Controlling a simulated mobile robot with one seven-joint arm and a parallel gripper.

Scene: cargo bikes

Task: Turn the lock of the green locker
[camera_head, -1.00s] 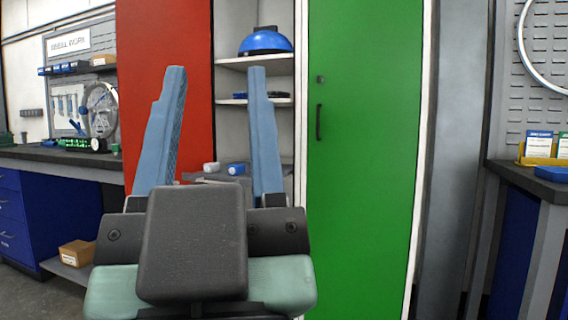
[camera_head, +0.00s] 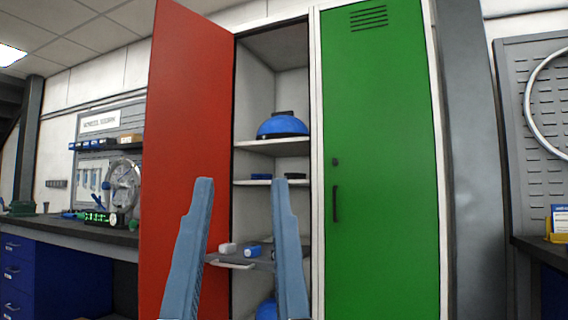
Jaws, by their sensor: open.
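The green locker (camera_head: 385,120) stands right of centre with its door shut. Its lock (camera_head: 335,162) is a small dark round spot near the door's left edge, and a black vertical handle (camera_head: 336,204) sits just below it. Which way the lock is turned is too small to tell. My gripper (camera_head: 244,190) is open and empty at the lower middle, its two blue-grey fingers pointing up. It is left of and lower than the lock, in front of the open locker, and appears apart from the green door.
A red locker door (camera_head: 190,140) stands open at left. The open locker's shelves (camera_head: 272,147) hold a blue helmet (camera_head: 283,125) and small items. A workbench (camera_head: 70,232) with blue drawers is at far left, and a pegboard (camera_head: 535,130) at far right.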

